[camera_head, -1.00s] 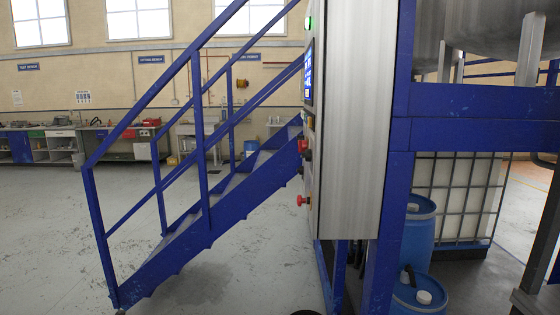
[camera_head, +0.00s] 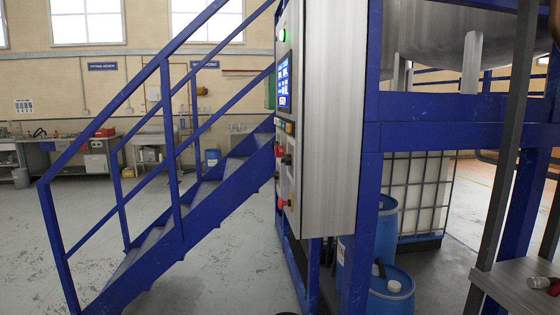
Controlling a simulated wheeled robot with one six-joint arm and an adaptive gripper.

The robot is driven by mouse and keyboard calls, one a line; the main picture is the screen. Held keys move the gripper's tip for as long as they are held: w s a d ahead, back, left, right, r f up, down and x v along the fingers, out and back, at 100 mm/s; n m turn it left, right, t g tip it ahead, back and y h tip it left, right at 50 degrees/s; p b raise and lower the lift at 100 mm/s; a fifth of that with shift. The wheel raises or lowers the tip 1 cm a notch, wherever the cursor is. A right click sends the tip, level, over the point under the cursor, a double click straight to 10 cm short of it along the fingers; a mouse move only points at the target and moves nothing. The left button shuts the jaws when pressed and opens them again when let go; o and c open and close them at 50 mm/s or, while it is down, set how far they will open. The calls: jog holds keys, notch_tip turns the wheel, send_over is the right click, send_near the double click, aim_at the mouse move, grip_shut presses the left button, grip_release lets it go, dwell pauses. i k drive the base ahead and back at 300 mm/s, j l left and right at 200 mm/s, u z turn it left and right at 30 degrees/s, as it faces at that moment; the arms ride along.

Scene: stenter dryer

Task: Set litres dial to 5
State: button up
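The control cabinet (camera_head: 330,120) is a tall steel box on a blue frame, seen at a steep angle. Its narrow front carries a lit blue screen (camera_head: 285,83), a green lamp (camera_head: 282,35), and a column of small controls below the screen. A dark knob (camera_head: 287,160) sticks out of the lower panel, and a red mushroom button (camera_head: 280,203) sits below it. I cannot tell from this angle which control is the litres dial, and no markings on it are readable. My gripper is not in view.
Blue stairs with railings (camera_head: 170,215) stand left of the cabinet. Blue drums (camera_head: 390,295) and a caged white tank (camera_head: 412,195) stand at the right, under a steel vessel (camera_head: 440,35). A grey bench (camera_head: 520,290) is at the lower right. The floor (camera_head: 40,240) at the left is clear.

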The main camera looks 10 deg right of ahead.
aim_at(286, 159)
jog(key=i+j+u, duration=0.1)
jog(key=u, duration=0.75)
jog(key=i+z, duration=0.1)
jog(key=i, duration=0.8)
jog(key=i+j, duration=0.15)
jog(key=i, duration=0.75)
jog(key=i+z, duration=0.3)
